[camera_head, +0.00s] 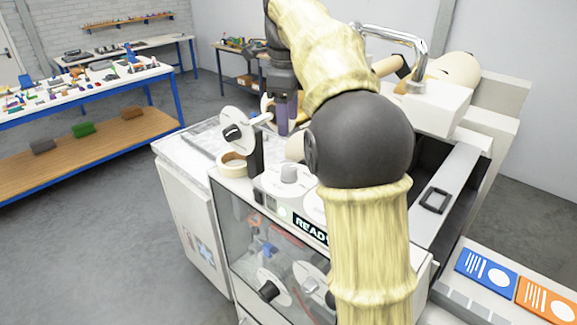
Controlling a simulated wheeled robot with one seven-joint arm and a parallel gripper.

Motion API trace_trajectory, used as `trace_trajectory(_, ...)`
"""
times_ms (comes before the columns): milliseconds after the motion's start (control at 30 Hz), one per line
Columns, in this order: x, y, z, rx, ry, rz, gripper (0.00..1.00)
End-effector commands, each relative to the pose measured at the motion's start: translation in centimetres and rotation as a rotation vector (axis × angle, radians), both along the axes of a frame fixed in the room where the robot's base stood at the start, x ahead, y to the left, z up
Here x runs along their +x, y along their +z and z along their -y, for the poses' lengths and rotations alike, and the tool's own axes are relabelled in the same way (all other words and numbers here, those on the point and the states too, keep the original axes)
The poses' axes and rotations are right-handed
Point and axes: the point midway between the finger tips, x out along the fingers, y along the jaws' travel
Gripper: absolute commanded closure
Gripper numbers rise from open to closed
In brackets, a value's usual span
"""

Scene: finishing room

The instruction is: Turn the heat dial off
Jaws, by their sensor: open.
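My gripper (286,113), dark with purple fingers, points down above the white machine, beside my pale arm. Its jaws are open, with nothing seen between them. Several dials show, and I cannot read which one is heat. An upright white disc with a black knob (235,132) stands left of the gripper. A grey knob on a white dial (288,173) sits on the machine top below the gripper, apart from it. Lower on the front are a dial with a black knob (268,290) and one with a grey knob (310,285). My arm hides part of the panel.
A display reading "READ", cut off by my arm (309,228), is on the machine. A tape roll (232,164) lies left of the dials. Blue and orange cards (487,272) lie at right. Floor on the left is clear.

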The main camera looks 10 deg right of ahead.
Motion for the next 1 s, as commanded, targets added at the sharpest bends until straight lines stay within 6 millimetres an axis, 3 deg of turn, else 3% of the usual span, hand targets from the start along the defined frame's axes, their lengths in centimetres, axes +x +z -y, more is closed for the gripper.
trace_trajectory(700, 0.2, -10.5, 0.2, 0.001, 0.0, -0.004, 0.45)
trace_trajectory(1000, 0.3, -12.5, 0.2, 0.001, 0.001, 0.0, 0.45)
